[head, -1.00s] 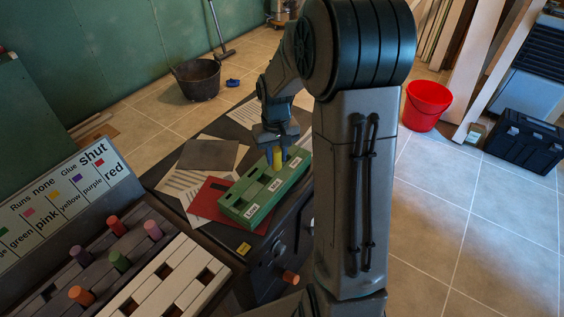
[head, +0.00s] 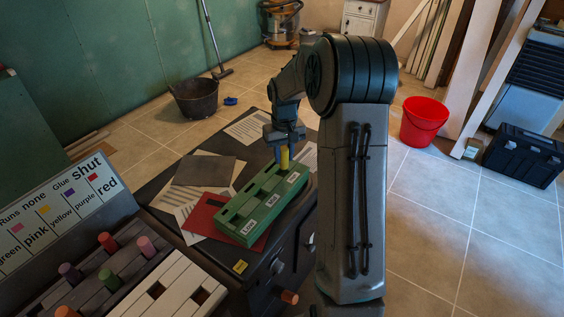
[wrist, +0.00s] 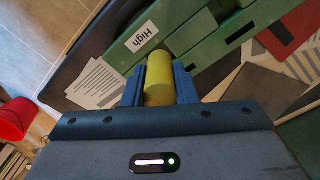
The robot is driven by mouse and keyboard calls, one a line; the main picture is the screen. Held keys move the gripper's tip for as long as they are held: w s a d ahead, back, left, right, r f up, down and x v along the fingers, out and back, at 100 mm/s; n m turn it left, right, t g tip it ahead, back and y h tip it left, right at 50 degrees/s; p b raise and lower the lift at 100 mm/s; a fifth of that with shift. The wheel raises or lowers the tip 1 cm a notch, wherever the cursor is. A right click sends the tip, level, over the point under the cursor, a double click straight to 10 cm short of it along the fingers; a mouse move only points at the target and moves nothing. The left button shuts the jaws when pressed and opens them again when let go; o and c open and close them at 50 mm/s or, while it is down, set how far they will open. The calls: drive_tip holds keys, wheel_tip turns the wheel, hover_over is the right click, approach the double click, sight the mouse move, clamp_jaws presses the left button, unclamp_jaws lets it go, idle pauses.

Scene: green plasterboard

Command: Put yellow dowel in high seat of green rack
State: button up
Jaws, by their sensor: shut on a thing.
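The yellow dowel (head: 284,158) is upright in my gripper (head: 283,156), over the far end of the green rack (head: 234,208). In the wrist view the dowel (wrist: 160,78) is between the two blue fingers of my gripper (wrist: 160,90), which are shut on it. The rack (wrist: 202,42) lies beyond the dowel, with the "High" label (wrist: 142,37) just past its tip. The dowel and fingers hide part of the rack's far end. I cannot tell whether the dowel's lower end touches the rack.
The rack stands on a dark cabinet top with papers, a red sheet (head: 203,213) and a grey sheet (head: 205,170). A white block with holes (head: 178,282) and a dark block with coloured pegs (head: 88,277) are at lower left. A red bucket (head: 423,122) stands on the floor.

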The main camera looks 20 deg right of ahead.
drive_tip(key=shift+w+f, duration=0.55)
drive_tip(key=shift+w, duration=0.25)
drive_tip(key=shift+f, duration=1.9)
drive_tip(key=shift+f, duration=0.2)
drive_tip(key=o, duration=1)
drive_tip(key=shift+c, duration=0.2)
drive_tip(key=shift+r, duration=0.15)
